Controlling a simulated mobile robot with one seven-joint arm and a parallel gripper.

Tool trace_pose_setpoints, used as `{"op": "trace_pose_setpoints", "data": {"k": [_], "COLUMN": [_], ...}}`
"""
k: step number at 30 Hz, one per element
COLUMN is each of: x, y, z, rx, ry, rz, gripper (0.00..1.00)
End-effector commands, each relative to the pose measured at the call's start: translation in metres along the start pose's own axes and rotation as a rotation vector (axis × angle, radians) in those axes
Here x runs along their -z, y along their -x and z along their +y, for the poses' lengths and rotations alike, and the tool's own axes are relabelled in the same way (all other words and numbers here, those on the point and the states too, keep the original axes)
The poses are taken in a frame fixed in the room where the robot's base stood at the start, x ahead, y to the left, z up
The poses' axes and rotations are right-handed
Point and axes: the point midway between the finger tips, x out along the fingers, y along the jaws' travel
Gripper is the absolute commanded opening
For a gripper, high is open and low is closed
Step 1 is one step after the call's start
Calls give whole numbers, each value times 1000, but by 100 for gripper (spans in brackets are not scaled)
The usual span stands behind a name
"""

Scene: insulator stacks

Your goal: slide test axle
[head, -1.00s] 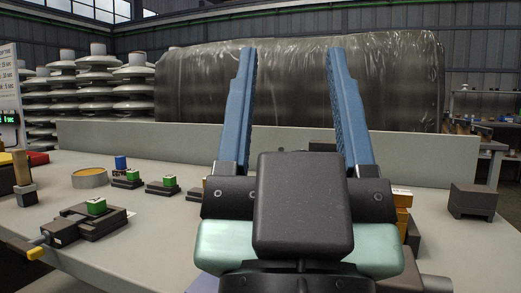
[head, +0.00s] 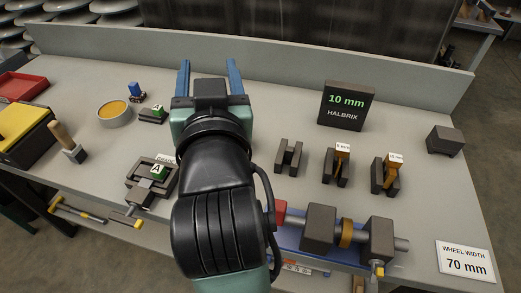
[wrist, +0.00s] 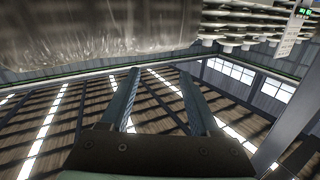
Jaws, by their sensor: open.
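A grey axle (head: 401,244) runs sideways through two dark blocks, a left block (head: 318,228) and a right block (head: 376,240), at the bench's front right. A bronze ring (head: 346,232) sits around it between the blocks. A yellow-tipped knob (head: 378,268) shows by the right block. The axle's left part is partly hidden by my arm and a red piece (head: 281,211). My gripper (head: 209,68) is open and empty, up and left of the axle and well apart from it. The wrist view shows the spread blue fingers (wrist: 160,72) against the roof, with nothing between them.
Three dark slotted stands, one of them empty (head: 288,157), two with orange pieces, stand behind the axle. A 10 mm HALBRIX display (head: 346,106) stands behind them. A WHEEL WIDTH 70 mm card (head: 466,263) lies at right. A fixture (head: 151,181) and round tin (head: 114,112) are at left.

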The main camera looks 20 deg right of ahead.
Motion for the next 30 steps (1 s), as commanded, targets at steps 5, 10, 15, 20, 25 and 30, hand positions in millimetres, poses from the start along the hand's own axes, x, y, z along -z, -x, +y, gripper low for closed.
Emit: {"op": "trace_pose_setpoints", "data": {"k": [5,10,15,20,25,30], "x": [-8,-30,-47,-58,-66,-73], "y": [2,18,48,87,124,144], "z": [19,36,52,62,67,69], "rx": [-78,-156,-244,-328,-399,-433], "ry": [-28,-62,-102,-140,-172,-187], "rz": [-238,-457,-672,-869,-1027,-1101], "gripper": [62,62,62,62,62,62]}}
